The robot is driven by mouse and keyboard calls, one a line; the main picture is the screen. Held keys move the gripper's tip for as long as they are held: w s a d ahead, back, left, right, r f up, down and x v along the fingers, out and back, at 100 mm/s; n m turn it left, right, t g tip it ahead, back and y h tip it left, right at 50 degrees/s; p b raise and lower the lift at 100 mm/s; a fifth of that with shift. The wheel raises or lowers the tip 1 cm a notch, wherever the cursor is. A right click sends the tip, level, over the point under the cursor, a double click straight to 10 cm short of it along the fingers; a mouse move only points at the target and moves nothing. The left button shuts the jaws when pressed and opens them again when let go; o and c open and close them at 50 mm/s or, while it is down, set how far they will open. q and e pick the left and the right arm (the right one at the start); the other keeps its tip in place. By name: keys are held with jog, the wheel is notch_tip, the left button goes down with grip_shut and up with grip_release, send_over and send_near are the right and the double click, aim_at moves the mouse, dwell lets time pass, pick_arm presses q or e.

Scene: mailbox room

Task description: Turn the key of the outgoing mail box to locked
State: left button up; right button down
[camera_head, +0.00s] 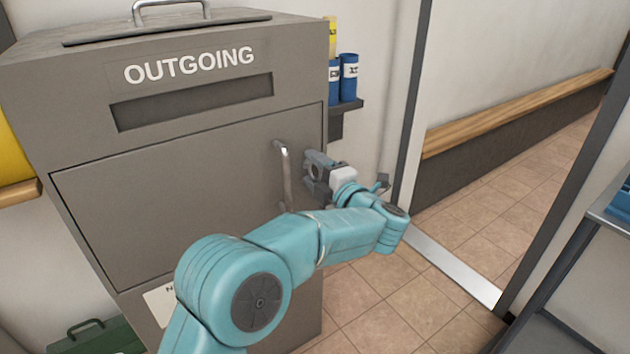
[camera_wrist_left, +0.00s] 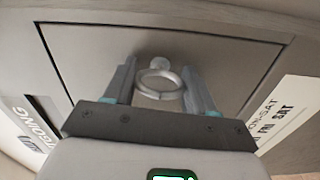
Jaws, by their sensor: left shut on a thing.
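The grey outgoing mail box (camera_head: 150,205) stands at the left, its door closed, with an "OUTGOING" label and a slot above the door. My left gripper (camera_head: 312,172) is at the right side of the door, just right of the metal door handle (camera_head: 286,180). In the left wrist view the key (camera_wrist_left: 160,84), with a round metal ring-shaped bow, sits at the door face between the two fingers of my left gripper (camera_wrist_left: 160,88). The gripper is shut on the key. In the head view the gripper largely hides the key. My right gripper is not in view.
Blue containers (camera_head: 348,78) stand on a small shelf behind the box. A doorway with a tiled floor (camera_head: 480,230) opens at the right. A metal shelf (camera_head: 606,212) is at the right edge. A green case (camera_head: 95,337) lies at the lower left.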

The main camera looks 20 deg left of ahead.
pick_arm(q)
jog(key=shift+n+b, duration=0.4)
jog(key=shift+n, duration=0.2)
jog(key=shift+r, duration=0.15)
jog(key=o, duration=1)
jog(key=shift+w, duration=0.1)
jog(key=shift+o, duration=0.2)
jog(key=p+v, duration=0.3)
jog(key=v, duration=1.3)
jog(key=shift+s, duration=0.2)
jog(key=shift+d, duration=0.1)
